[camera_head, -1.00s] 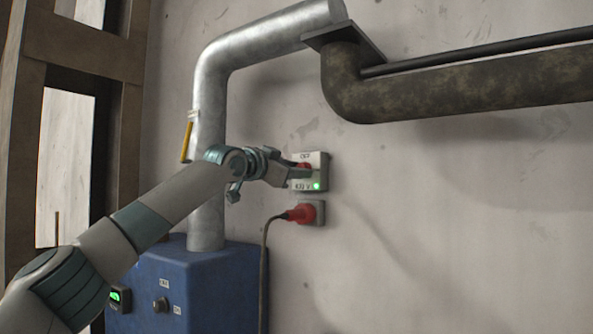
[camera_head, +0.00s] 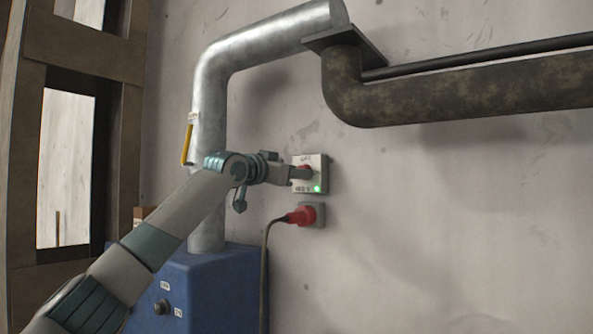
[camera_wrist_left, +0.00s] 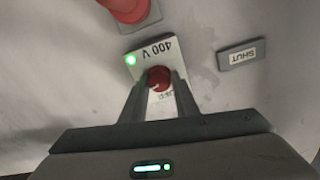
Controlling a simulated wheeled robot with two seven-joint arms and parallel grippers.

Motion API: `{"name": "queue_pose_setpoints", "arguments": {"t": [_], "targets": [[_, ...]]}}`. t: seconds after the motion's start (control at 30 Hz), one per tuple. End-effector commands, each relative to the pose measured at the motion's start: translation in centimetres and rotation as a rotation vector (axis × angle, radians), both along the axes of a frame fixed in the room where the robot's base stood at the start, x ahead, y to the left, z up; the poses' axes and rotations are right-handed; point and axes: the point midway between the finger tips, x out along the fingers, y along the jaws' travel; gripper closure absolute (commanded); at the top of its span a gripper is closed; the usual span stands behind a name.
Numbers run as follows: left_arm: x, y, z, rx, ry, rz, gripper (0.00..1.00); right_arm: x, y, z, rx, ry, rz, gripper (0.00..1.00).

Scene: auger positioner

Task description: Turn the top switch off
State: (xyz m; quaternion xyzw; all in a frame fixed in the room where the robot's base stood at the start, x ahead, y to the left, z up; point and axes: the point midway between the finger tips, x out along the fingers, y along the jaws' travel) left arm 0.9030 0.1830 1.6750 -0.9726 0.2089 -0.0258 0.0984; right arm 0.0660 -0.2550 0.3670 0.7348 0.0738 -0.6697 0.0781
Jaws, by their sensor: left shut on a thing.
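The top switch is a grey wall box (camera_head: 321,164) with a red knob (camera_head: 305,168), a lit green light (camera_head: 317,188) and lettering that is partly hidden. In the left wrist view the box appears upside down, with "400 V" readable and the red knob (camera_wrist_left: 159,79) between my fingers. My left gripper (camera_head: 306,173) reaches in from the left and is shut on the red knob (camera_wrist_left: 159,79). Its two fingers lie on either side of the knob in the left wrist view (camera_wrist_left: 160,90). The fingers hide part of the knob and its label. My right gripper is not in view.
A red plug (camera_head: 300,215) with a dark cable sits in a socket below the switch. A "SHUT" plate (camera_wrist_left: 241,55) is on the wall in the left wrist view. A metal pipe (camera_head: 208,120) and blue cabinet (camera_head: 220,285) stand left.

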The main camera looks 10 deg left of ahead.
Motion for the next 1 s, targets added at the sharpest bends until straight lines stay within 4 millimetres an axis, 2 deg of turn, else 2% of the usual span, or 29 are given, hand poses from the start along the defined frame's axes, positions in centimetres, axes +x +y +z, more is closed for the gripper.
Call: {"name": "queue_pose_setpoints", "arguments": {"t": [1.0], "targets": [[-0.1,-0.2,0.2,-0.883,0.354,-0.005,0.95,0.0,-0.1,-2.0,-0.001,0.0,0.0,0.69]]}}
